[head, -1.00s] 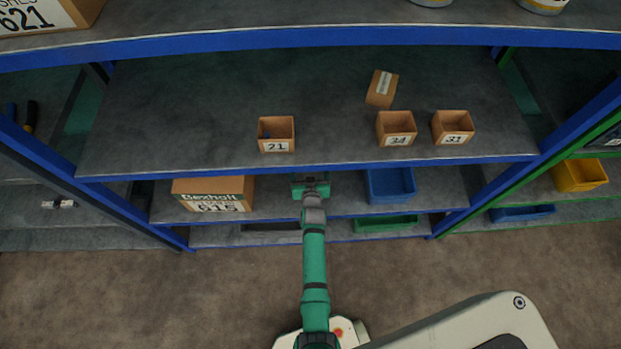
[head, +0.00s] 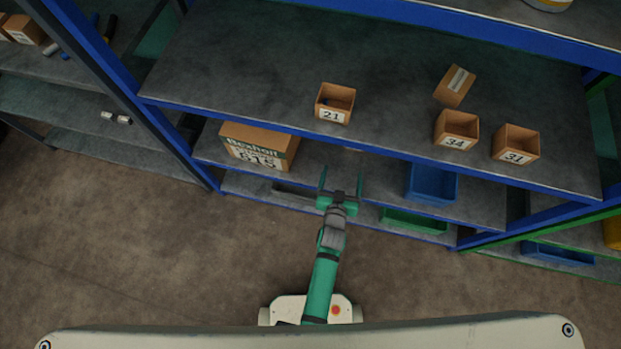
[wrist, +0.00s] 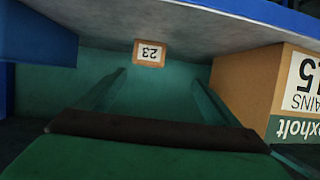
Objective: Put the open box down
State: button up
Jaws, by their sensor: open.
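A small brown box marked 23 (wrist: 150,53) shows upside down in the wrist view, standing on the grey lower shelf surface. It is beyond my fingertips and apart from them; whether its top is open cannot be seen. My gripper (head: 340,178) is open and empty in front of the lower shelf. In the wrist view its two fingers (wrist: 160,88) are spread wide, with the box between their lines. Open brown boxes marked 21 (head: 335,103), 34 (head: 457,129) and 31 (head: 515,145) stand upright on the shelf above.
A Bexholt carton (head: 260,145) stands left of my gripper and a blue bin (head: 432,183) right of it. A green bin (head: 413,220) is lower down. A closed brown box (head: 455,86) lies on the upper shelf (head: 250,60). The floor (head: 130,240) in front is clear.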

jog(key=s+a+r+n+y, duration=0.1)
jog(key=s+a+r, duration=0.3)
jog(key=s, duration=0.4)
jog(key=s+a+r, duration=0.4)
jog(key=s, duration=0.4)
jog(key=s+a+r+n+t+y, duration=0.1)
jog(key=s+a+r, duration=0.3)
jog(key=s+r, duration=0.8)
notch_tip(320, 180, up, 4)
jog(key=shift+r+n+t+y, duration=0.2)
jog(key=shift+n+t+y, duration=0.1)
jog(key=shift+t+y, duration=0.3)
